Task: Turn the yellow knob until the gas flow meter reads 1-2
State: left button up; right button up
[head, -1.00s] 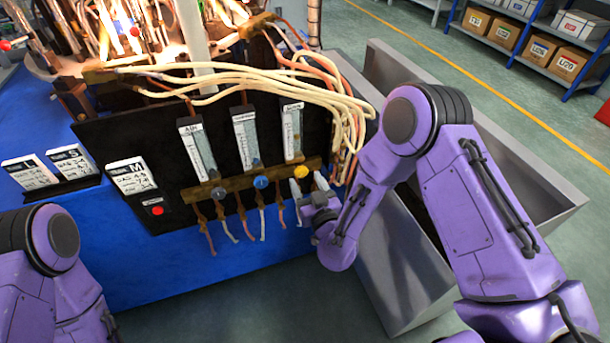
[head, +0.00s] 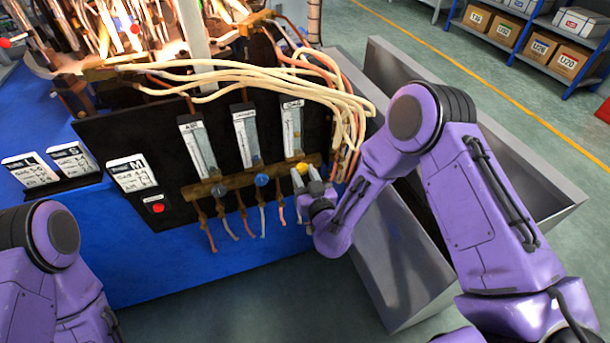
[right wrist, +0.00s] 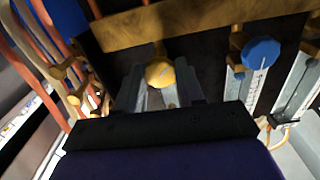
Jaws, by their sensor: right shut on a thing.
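The yellow knob (head: 302,169) is at the right end of the brass bar (head: 232,181) below the flow meters. It also shows in the right wrist view (right wrist: 160,74), between my fingertips. My right gripper (head: 309,178) is shut on the yellow knob, and its fingers (right wrist: 160,92) lie on both sides of it. The gas flow meter (head: 292,131) above the yellow knob is a clear upright tube with a scale; its reading is too small to tell. My left arm is at the lower left, and its gripper is out of the picture.
A blue knob (head: 261,180) and a grey knob (head: 219,190) sit left of the yellow one, under two more flow meters. Pale hoses (head: 240,68) arch over the black panel. Flames burn above. A metal bin (head: 400,270) stands right of the panel.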

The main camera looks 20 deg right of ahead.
jog(key=m+b, duration=0.1)
jog(key=m, duration=0.2)
jog(key=shift+m, duration=0.3)
jog(key=m+b, duration=0.1)
jog(key=m, duration=0.3)
jog(key=shift+m, duration=0.3)
jog(key=m+b, duration=0.1)
jog(key=m, duration=0.2)
jog(key=shift+m, duration=0.3)
jog(key=shift+m+b, duration=0.45)
jog(key=shift+m, duration=1.15)
jog(key=o, duration=1)
jog(key=shift+o, duration=0.2)
jog(key=shift+s, duration=0.1)
